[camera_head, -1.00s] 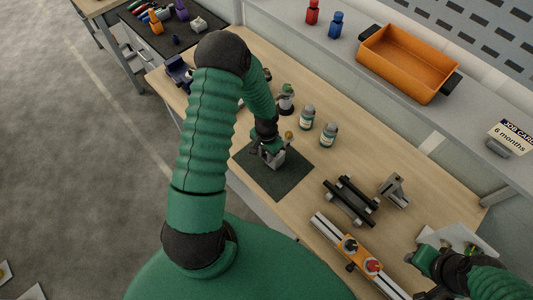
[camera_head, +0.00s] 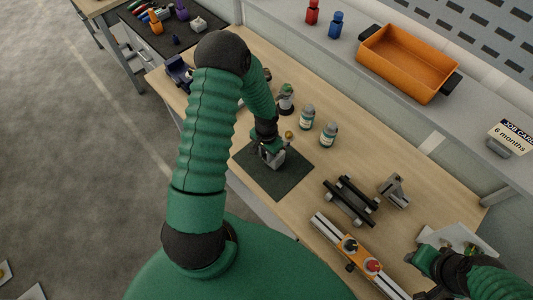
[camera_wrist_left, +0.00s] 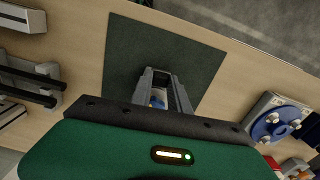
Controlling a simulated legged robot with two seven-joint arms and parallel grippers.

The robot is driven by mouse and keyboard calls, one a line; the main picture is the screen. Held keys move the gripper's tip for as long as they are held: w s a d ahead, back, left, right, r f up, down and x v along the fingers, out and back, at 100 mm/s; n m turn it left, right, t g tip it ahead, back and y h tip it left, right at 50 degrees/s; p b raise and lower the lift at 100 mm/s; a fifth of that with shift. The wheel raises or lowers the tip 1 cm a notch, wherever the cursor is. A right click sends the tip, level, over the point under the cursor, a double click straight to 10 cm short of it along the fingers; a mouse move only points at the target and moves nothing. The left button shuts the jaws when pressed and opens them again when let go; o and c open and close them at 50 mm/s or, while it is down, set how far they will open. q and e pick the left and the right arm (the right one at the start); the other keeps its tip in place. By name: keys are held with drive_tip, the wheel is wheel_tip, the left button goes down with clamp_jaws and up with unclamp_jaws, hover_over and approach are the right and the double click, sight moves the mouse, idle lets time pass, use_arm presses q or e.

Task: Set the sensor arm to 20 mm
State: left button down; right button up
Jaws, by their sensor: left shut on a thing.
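My left gripper (camera_head: 272,160) is low over the dark mat (camera_head: 283,187) on the wooden bench. In the left wrist view its fingers (camera_wrist_left: 162,85) are shut on a small blue-and-white part (camera_wrist_left: 158,98), mostly hidden between them. A silver rail (camera_head: 328,229) at the bench's front carries an orange block (camera_head: 350,246) with a red knob (camera_head: 373,265). I cannot tell which part is the sensor arm, and no scale is readable. My right gripper (camera_head: 418,260) is at the lower right beside a white plate (camera_head: 462,238); its jaws are unclear.
Two small jars (camera_head: 328,134) and a green-topped device (camera_head: 286,97) stand behind the mat. A black twin-bar stand (camera_head: 351,200) and a grey bracket (camera_head: 394,190) stand right of it. An orange bin (camera_head: 403,67) sits on the rear shelf. A blue round device (camera_wrist_left: 272,125) shows in the left wrist view.

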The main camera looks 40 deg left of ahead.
idle(0.4)
use_arm(q)
drive_tip(key=shift+w, duration=0.25)
drive_tip(key=c, duration=1.2)
unclamp_jaws()
drive_tip(key=shift+c, duration=0.2)
wheel_tip(320, 180, up, 17)
drive_tip(key=b, duration=0.2)
drive_tip(key=shift+b, duration=0.4)
drive_tip(key=shift+a+f, duration=0.1)
drive_tip(key=shift+f, duration=0.05)
